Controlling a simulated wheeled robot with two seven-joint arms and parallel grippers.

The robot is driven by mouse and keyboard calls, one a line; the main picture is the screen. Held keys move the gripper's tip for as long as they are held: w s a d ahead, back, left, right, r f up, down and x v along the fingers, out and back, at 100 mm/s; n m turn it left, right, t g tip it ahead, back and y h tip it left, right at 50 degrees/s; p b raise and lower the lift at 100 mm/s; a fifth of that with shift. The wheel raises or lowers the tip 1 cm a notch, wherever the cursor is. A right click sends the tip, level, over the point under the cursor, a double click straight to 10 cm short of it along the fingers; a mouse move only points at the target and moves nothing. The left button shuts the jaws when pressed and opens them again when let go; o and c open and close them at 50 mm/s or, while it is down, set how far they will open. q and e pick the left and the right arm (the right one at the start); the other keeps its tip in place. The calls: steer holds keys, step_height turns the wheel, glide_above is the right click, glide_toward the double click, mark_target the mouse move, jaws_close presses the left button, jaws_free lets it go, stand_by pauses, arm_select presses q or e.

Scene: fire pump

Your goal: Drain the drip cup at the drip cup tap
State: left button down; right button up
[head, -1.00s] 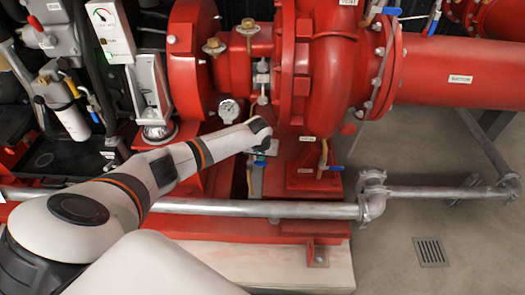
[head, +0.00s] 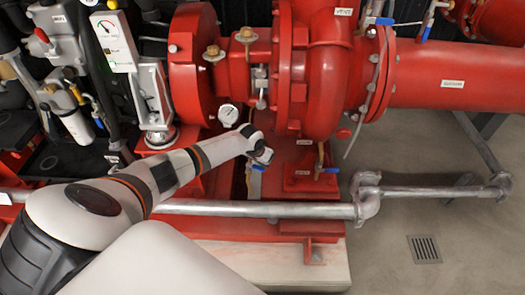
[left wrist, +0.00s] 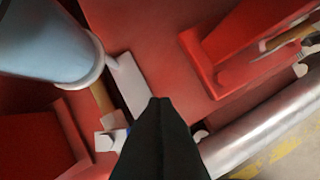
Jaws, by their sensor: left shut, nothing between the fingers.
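My left gripper (head: 264,158) is shut and empty, low beside the pump. In the left wrist view its dark fingers (left wrist: 162,108) point into the scene. A pale bluish cylinder (left wrist: 45,40), which looks like the drip cup, is at the upper left there. A brass pipe (left wrist: 103,101) runs down from it to a tap with a white block (left wrist: 106,141). A sliver of the tap's blue handle shows beside the fingers, which hide the rest. I cannot tell whether they touch it. In the head view the tap is mostly hidden by the gripper. My right gripper is not in view.
A second blue-handled valve (head: 328,170) sits on the red pump foot to the right. A grey pipe (head: 290,210) runs across in front of the gripper. The red pump casing (head: 325,85) rises behind. Open floor with a drain grate (head: 424,249) lies at the right.

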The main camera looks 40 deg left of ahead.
mark_target(252, 176)
arm_select(q)
steer(key=shift+s+m, duration=0.3)
steer(key=shift+m, duration=0.3)
steer(key=shift+s+d+m+h, duration=0.15)
steer(key=shift+m+h, duration=0.25)
steer(key=shift+m, duration=0.1)
steer(key=shift+s+m, duration=0.2)
steer(key=shift+m, duration=0.3)
steer(key=shift+s+d+f+m+h, duration=0.1)
steer(key=shift+s+m+h, duration=0.3)
steer(key=shift+m, duration=0.5)
steer(key=m, duration=0.1)
steer(key=s+m+h, duration=0.1)
steer(key=m, duration=0.1)
steer(key=s+m+g+b, duration=0.1)
steer(key=shift+s+a+m, duration=0.2)
steer(key=shift+a+m, duration=0.15)
steer(key=shift+m, duration=0.05)
steer(key=shift+s, duration=0.1)
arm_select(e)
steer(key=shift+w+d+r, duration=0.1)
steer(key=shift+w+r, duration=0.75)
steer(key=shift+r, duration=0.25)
arm_select(q)
steer(key=shift+a, duration=0.1)
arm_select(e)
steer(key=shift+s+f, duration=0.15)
